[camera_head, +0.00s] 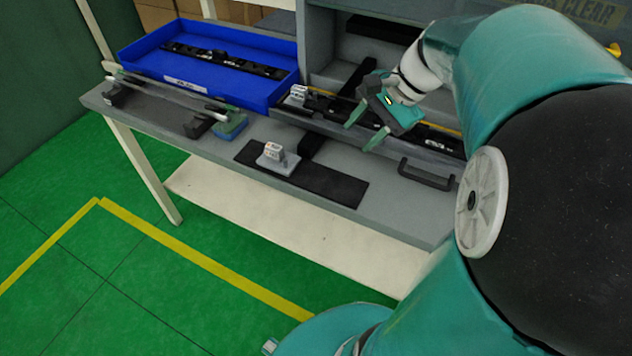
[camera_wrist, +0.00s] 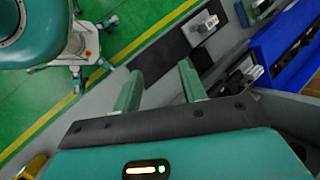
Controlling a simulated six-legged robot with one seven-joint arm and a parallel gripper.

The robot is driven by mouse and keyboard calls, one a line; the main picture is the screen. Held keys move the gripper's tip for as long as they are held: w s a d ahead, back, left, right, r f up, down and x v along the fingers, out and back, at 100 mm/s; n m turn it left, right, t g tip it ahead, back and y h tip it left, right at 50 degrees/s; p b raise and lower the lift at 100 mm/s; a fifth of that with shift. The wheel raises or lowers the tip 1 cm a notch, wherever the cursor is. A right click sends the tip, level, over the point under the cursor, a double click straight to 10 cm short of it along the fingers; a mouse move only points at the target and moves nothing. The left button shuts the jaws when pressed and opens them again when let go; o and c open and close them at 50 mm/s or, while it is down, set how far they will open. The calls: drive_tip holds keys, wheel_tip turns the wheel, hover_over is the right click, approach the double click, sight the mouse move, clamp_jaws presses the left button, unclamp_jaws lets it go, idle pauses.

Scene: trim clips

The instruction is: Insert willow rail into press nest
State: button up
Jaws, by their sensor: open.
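My gripper (camera_head: 364,127) is open and empty above the grey bench, in front of the press. Its two green fingers also show in the wrist view (camera_wrist: 158,78), apart with nothing between them. A long thin grey-green rail (camera_head: 170,92) rests across dark supports at the bench's left end, well left of my gripper; I cannot tell for sure that it is the willow rail. The press nest (camera_head: 330,115) appears as a long grey channel with dark parts along the press front. My gripper and arm hide part of it.
A blue tray (camera_head: 140,70) holds a dark rail (camera_head: 225,61) with clips at the back left. A black mat (camera_head: 335,187) carries a small grey-white block (camera_head: 274,155). A black handle (camera_head: 427,175) sits at the front right. Green floor is open before the bench.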

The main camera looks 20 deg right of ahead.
drive_tip(key=s+a+n+t+h, duration=0.1)
drive_tip(key=s+a+n+h, duration=0.1)
drive_tip(key=s+a+n, duration=0.2)
drive_tip(key=s+a+n+t+h, duration=0.1)
drive_tip(key=s+a+n+h, duration=0.2)
drive_tip(key=a+n, duration=0.7)
drive_tip(key=shift+s+r+t, duration=0.3)
drive_tip(key=shift+s, duration=0.7)
